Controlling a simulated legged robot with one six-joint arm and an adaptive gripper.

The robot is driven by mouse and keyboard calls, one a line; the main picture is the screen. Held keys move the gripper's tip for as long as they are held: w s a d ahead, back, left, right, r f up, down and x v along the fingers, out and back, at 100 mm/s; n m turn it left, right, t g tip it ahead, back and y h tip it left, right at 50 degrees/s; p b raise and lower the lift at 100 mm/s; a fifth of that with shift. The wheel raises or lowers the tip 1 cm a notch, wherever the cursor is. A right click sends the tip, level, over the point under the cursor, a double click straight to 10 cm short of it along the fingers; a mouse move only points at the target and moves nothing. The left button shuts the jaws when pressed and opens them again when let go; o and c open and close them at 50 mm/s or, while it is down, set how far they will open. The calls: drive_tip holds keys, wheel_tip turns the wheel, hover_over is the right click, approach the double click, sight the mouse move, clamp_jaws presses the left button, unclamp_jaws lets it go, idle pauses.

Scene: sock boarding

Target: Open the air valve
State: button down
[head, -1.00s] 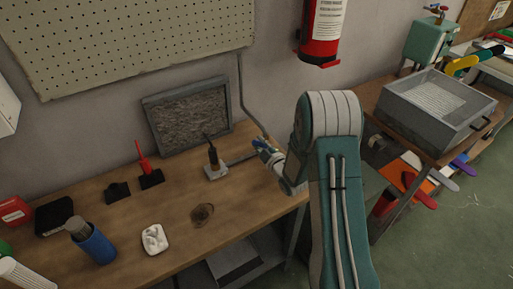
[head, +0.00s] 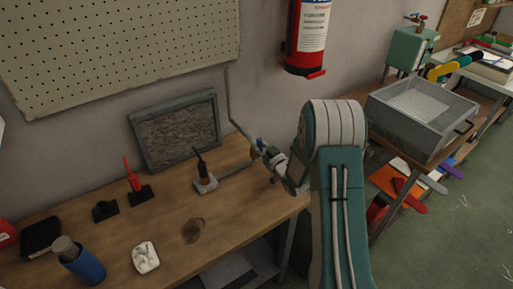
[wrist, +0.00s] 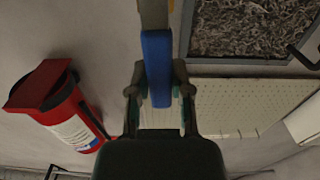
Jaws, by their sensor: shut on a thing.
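The air valve shows a flat blue handle (wrist: 157,62) in the wrist view, upright in the picture, with a pale metal part beyond its top end. My gripper (wrist: 159,92) has one finger on each side of this handle and is shut on it. In the head view my gripper (head: 268,153) is above the bench's right end, at the lower end of the wall pipe (head: 233,105). Only a small blue bit of the handle (head: 259,143) shows there. The valve body is mostly hidden by my gripper.
A grey framed panel (head: 176,130) leans on the wall. A fire extinguisher (head: 309,35) hangs above right. A metal bin (head: 415,118) stands right.

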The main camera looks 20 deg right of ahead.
drive_tip(key=shift+d+f+m, duration=0.2)
drive_tip(key=shift+f+m, duration=0.1)
drive_tip(key=shift+m, duration=0.1)
drive_tip(key=c, duration=0.7)
unclamp_jaws()
drive_tip(key=shift+o, duration=0.9)
drive_tip(key=shift+r, duration=0.1)
drive_tip(key=v, duration=1.1)
drive_tip(key=shift+s+d, duration=0.2)
drive_tip(key=shift+s, duration=0.15)
